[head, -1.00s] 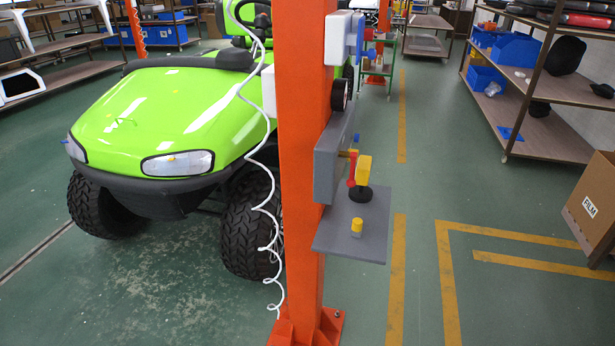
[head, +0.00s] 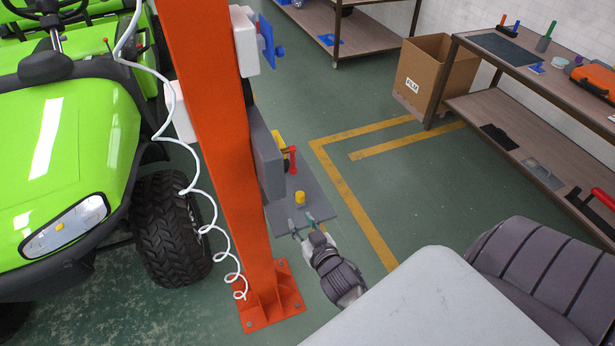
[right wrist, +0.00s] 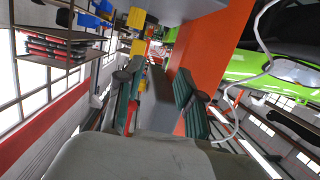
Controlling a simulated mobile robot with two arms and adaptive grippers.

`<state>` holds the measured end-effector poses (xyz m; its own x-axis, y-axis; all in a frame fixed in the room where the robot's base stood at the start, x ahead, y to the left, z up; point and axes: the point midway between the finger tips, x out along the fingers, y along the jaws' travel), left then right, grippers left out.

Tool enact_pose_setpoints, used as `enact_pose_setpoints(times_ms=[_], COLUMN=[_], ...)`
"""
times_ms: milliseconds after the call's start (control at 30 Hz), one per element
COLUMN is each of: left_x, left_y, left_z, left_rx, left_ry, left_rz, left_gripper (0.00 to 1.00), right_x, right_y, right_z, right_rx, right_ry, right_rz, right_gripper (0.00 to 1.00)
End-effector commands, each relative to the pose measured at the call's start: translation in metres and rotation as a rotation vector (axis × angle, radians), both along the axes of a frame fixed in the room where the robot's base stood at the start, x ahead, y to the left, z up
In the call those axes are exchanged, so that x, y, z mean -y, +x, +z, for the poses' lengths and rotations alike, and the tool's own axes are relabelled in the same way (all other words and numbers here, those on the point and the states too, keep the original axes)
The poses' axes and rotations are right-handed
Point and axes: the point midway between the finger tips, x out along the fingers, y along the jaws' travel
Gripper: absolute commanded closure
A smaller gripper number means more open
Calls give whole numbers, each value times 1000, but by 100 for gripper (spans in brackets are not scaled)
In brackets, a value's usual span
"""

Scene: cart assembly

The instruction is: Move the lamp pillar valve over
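The valve with a red handle (head: 292,158) and a yellow part (head: 281,149) sits on the side of a grey box (head: 267,160) on the orange lamp pillar (head: 215,110). Below it, a grey shelf (head: 335,219) carries a small yellow knob (head: 300,197). My right gripper (head: 304,223) is at the shelf's front edge in the head view, below the valve, fingers apart and seemingly empty. In the right wrist view my right gripper (right wrist: 157,98) has its two green-padded fingers spread, with the orange pillar (right wrist: 212,60) beyond. My left gripper is not in view.
The green cart (head: 75,150) stands left of the pillar, with a white coiled cable (head: 211,205) hanging between. A cardboard box (head: 432,75) and a workbench (head: 500,70) stand at the right. The floor between pillar and box is clear.

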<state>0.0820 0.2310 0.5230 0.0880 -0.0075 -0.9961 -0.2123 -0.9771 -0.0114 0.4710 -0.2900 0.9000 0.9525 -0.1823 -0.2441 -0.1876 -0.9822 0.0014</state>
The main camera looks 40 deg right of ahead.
Motion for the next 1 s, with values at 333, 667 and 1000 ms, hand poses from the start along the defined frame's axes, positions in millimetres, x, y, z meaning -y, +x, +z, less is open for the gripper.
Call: enact_pose_setpoints(times_ms=[333,667,1000], left_x=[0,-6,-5], left_y=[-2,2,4], left_z=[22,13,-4], left_rx=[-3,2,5], left_ry=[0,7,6], left_rz=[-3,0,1], left_gripper=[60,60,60], right_x=[23,29,40], right_y=[8,33,82], right_z=[99,95,90], right_rx=[158,160,160], right_ry=[-32,-34,-33], right_rz=[-48,-46,-46], right_gripper=[62,62,62])
